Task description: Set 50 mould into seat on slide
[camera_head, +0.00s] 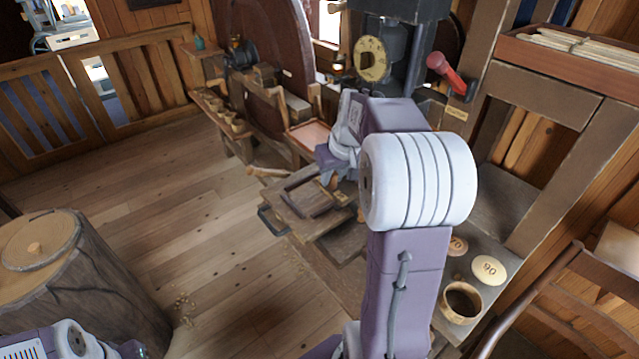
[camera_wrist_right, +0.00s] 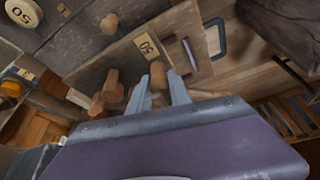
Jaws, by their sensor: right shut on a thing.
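My right gripper (camera_wrist_right: 160,90) is shut on a turned wooden knob (camera_wrist_right: 158,72), gripped between its two fingers. A wooden board with a yellow 50 tag (camera_wrist_right: 148,46) lies beyond the fingers in the right wrist view. I cannot tell whether the knob belongs to this board or to a separate mould, and the mould's seat is not clearly visible. In the head view, the dark wooden slide (camera_head: 310,203) is below and left of my right wrist, which hides the fingertips. My left gripper is out of view; only part of its arm shows at bottom left.
A press with a red-handled lever (camera_head: 445,70) stands behind. A disc marked 90 (camera_head: 490,268) and a wooden bowl (camera_head: 461,301) lie at right. Other wooden knobs (camera_wrist_right: 110,85) stand near the held one. A stump (camera_head: 40,250) is at left, with open floor between.

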